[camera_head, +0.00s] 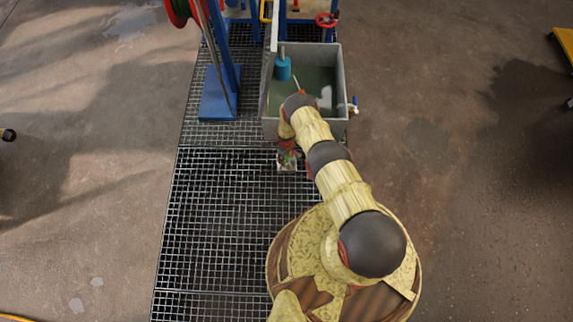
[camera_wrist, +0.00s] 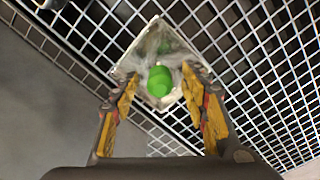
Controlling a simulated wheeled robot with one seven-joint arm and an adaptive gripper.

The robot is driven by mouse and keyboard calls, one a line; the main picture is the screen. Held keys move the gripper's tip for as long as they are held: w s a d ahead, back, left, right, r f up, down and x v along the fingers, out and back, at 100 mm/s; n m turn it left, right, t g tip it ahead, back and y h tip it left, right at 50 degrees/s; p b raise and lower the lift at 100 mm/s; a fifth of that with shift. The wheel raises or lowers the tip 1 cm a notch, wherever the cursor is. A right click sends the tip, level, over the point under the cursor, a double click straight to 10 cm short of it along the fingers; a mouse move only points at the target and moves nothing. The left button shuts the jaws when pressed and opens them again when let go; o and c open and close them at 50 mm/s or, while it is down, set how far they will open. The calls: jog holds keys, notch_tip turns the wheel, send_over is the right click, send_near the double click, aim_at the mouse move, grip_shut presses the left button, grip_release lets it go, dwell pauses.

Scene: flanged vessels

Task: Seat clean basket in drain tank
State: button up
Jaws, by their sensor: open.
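The drain tank (camera_head: 345,75) is a grey open box on the grating, with murky greenish liquid inside. In the wrist view, a whitish, partly see-through square thing with a green knob (camera_wrist: 160,80) is below my gripper; it looks like the basket. It also shows small in the head view (camera_head: 287,166), on or just above the grating in front of the tank. My gripper (camera_wrist: 161,88) is open, its yellow fingers at either side of the basket's near corner. I cannot tell whether they touch it. My arm hides part of the tank's near side.
A blue cylinder (camera_head: 283,68) is in the tank at its left. A blue valve (camera_head: 353,105) sticks out on the tank's right. A blue post (camera_head: 219,93) with a hose reel (camera_head: 180,10) stands left. The metal grating (camera_head: 215,230) is clear at front left.

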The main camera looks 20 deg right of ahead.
jog(key=shift+c, duration=0.4)
grip_shut()
dwell(0.9)
